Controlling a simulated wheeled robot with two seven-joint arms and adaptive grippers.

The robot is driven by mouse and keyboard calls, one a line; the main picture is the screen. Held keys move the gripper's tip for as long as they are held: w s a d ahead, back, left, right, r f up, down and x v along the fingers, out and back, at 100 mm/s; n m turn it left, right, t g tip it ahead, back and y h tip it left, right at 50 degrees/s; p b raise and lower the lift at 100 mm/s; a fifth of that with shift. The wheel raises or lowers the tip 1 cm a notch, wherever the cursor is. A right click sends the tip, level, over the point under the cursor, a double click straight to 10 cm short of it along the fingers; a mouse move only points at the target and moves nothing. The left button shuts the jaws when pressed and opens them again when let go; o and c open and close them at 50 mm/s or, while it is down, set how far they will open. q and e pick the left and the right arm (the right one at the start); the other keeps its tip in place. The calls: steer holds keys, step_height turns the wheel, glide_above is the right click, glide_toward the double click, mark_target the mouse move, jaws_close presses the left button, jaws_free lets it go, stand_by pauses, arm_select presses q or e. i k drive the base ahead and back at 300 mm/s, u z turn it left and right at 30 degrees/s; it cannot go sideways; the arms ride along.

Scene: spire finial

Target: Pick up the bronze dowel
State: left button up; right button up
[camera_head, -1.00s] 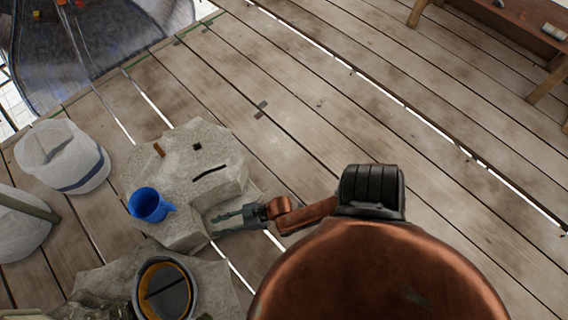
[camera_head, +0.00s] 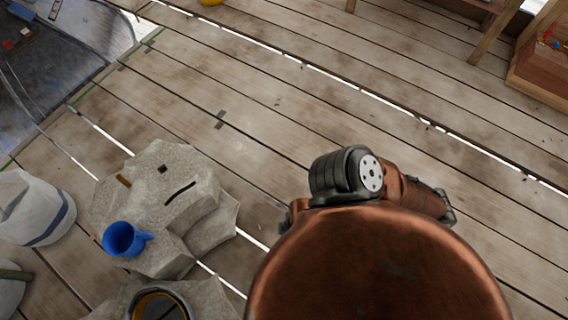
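A small bronze-brown bar (camera_head: 123,181), which looks like the bronze dowel, lies on the upper left of the pale stone block (camera_head: 150,205). The block's top also has a small dark square hole (camera_head: 162,169) and a dark slot (camera_head: 180,193). No gripper is near the bar. One copper-coloured arm of mine shows at the lower middle, with its far end pointing right. A grey part at that end, seemingly my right gripper (camera_head: 447,208), is mostly hidden, so its fingers cannot be made out. My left gripper is not in view.
A wooden crate (camera_head: 540,72) is at upper right. The plank floor between is clear.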

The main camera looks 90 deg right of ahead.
mark_target(120, 178)
steer(key=u, duration=0.05)
steer(key=k, duration=1.1)
steer(key=z, duration=1)
steer(key=i, duration=1.05)
steer(key=u, duration=0.3)
